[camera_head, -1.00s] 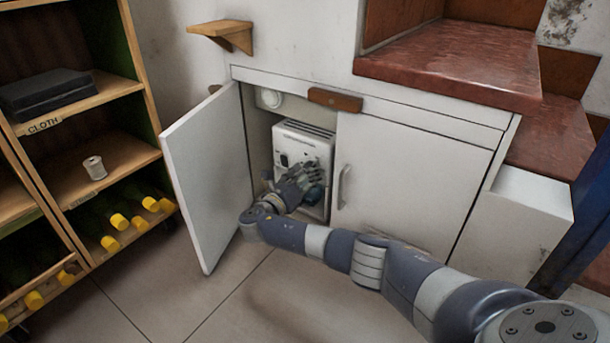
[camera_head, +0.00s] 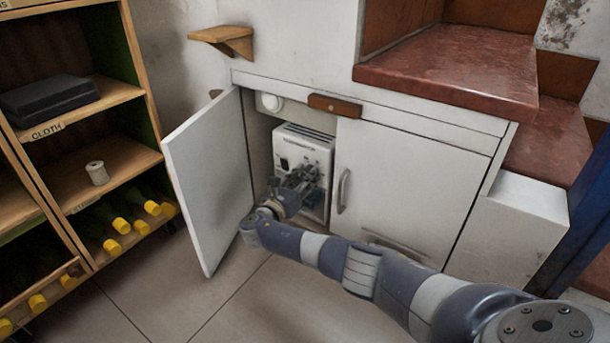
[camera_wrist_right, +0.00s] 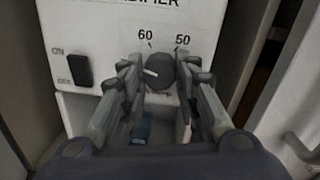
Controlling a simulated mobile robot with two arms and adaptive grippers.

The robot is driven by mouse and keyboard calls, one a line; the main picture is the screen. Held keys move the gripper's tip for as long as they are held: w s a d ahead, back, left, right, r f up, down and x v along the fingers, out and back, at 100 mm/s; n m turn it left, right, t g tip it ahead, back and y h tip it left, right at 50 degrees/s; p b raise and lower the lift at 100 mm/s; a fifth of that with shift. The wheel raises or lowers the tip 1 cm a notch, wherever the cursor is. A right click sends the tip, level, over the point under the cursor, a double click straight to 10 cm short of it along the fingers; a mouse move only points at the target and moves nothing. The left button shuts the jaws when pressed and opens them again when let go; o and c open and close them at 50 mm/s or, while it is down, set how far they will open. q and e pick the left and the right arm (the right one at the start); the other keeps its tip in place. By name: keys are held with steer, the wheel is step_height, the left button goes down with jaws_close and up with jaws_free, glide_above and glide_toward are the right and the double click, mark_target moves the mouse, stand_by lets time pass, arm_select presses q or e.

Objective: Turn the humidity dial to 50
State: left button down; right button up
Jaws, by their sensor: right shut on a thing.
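The white humidifier (camera_head: 318,150) stands inside the open cabinet under the stairs. In the right wrist view its front (camera_wrist_right: 105,60) carries a round dark humidity dial (camera_wrist_right: 163,68) below the printed marks 60 and 50. The dial's white pointer line points left, slightly upward, to the left of the 60 tick. My right gripper (camera_head: 308,172) reaches into the cabinet at the humidifier's front. In the right wrist view its fingers (camera_wrist_right: 160,82) are shut on the dial, one on each side. My left gripper is not in view.
The open cabinet door (camera_head: 208,180) stands left of my arm; the closed door (camera_head: 390,190) is at right. An ON/OFF switch (camera_wrist_right: 78,69) sits left of the dial. A wooden shelf (camera_head: 110,165) with bottles stands at far left. The floor in front is clear.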

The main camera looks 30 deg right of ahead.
steer(key=m+b, duration=0.1)
steer(key=m, duration=0.9)
steer(key=m+g+h, duration=0.1)
steer(key=m, duration=1)
steer(key=shift+w+a+f+m+b, duration=0.1)
steer(key=shift+w+m+b, duration=0.05)
steer(key=shift+m+b, duration=0.2)
steer(key=shift+g, duration=0.3)
steer(key=o, duration=1.1)
